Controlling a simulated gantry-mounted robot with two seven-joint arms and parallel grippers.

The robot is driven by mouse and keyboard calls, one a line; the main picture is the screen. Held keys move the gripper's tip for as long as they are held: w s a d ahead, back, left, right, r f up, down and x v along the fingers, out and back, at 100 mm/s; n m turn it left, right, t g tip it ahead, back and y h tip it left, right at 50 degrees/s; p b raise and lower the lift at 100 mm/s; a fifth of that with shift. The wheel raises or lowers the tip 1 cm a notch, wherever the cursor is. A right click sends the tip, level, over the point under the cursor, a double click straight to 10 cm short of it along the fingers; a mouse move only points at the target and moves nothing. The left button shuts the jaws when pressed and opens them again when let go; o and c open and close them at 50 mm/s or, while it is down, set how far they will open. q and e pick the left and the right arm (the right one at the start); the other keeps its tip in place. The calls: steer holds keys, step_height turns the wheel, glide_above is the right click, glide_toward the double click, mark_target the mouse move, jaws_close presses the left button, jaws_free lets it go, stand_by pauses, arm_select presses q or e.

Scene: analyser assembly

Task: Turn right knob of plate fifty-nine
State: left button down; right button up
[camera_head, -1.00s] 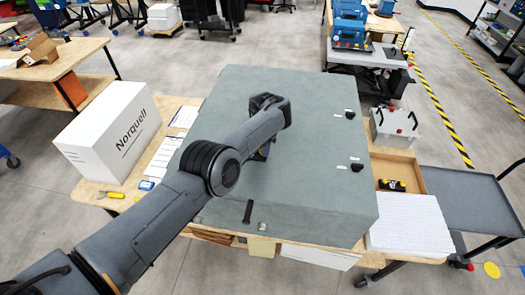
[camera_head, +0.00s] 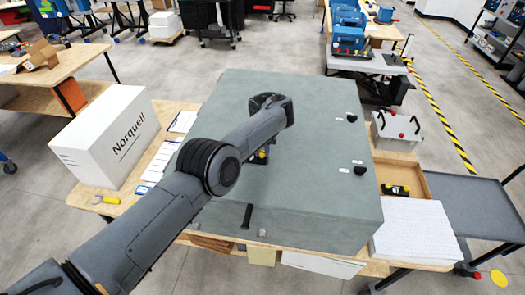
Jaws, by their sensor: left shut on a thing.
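A large grey-green cabinet (camera_head: 310,215) lies flat on a wooden bench. Black knobs with small white labels stand near its right edge, an upper one (camera_head: 351,117) and a lower one (camera_head: 360,170); the label text is too small to read. My left arm reaches in from the lower left over the cabinet. My left gripper (camera_head: 262,155) points down beneath the forearm, mostly hidden by it, and is shut on a knob that the arm covers. A black handle (camera_head: 247,216) lies near the cabinet's front edge. My right gripper is not in view.
A white Norquell box (camera_head: 105,135) and a yellow-handled tool (camera_head: 106,200) are left of the cabinet. A white stack (camera_head: 412,230), a wooden tray (camera_head: 414,184) and a grey case (camera_head: 396,129) are right of it.

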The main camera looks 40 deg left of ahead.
mark_target(262, 153)
arm_select(q)
steer(key=shift+s+f+n, duration=0.1)
steer(key=shift+n, duration=0.4)
steer(key=c, duration=0.9)
jaws_free()
steer(key=shift+r, duration=0.2)
steer(key=shift+r, duration=0.25)
step_height(262, 153, up, 10)
steer(key=shift+p, duration=0.75)
